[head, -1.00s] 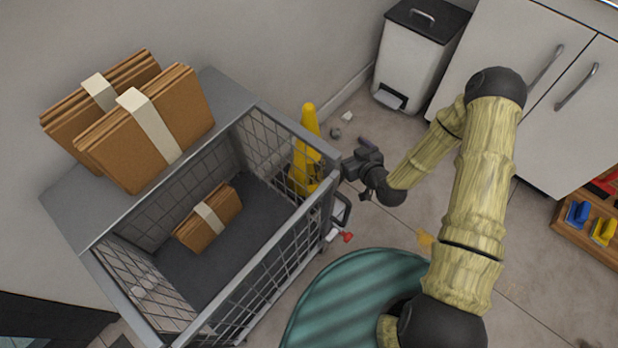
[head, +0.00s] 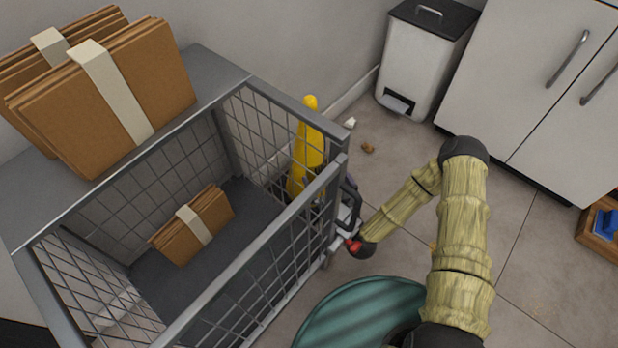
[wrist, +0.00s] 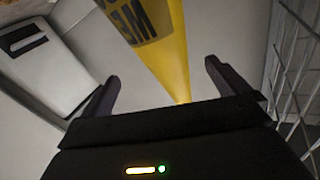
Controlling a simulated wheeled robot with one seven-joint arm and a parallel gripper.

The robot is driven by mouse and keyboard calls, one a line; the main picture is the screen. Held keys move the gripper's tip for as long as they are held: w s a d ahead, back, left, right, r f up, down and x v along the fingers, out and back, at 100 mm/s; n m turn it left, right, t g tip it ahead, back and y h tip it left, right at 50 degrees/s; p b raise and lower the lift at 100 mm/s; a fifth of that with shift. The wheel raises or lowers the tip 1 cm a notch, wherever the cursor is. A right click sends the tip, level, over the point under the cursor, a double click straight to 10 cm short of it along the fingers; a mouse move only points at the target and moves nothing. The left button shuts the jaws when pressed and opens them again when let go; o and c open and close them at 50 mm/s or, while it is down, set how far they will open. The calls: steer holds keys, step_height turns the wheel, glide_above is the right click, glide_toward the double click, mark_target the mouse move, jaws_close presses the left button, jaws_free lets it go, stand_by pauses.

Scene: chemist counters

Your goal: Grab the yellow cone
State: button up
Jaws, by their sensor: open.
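The yellow cone (head: 311,148) stands on the floor behind the corner of a wire-mesh cart, its lower part seen through the mesh. In the wrist view the cone (wrist: 172,45) shows dark lettering and runs from the top edge down between the two fingers. My gripper (wrist: 162,72) is open, with one black finger on each side of the cone; I cannot tell whether either touches it. In the head view my gripper is mostly hidden behind the cart's corner post, close to the cone.
The grey mesh cart (head: 272,232) holds a cardboard bundle (head: 196,225), with larger bundles (head: 105,92) on its shelf. Its mesh also shows at right in the wrist view. A white pedal bin (head: 424,62) and cabinets (head: 540,85) stand behind. Small debris (head: 368,148) lies on the floor.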

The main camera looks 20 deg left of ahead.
steer(key=b+x, duration=0.3)
steer(key=x, duration=0.3)
steer(key=b+x, duration=0.3)
steer(key=x, duration=0.3)
stand_by(0.4)
steer(key=shift+c, duration=0.2)
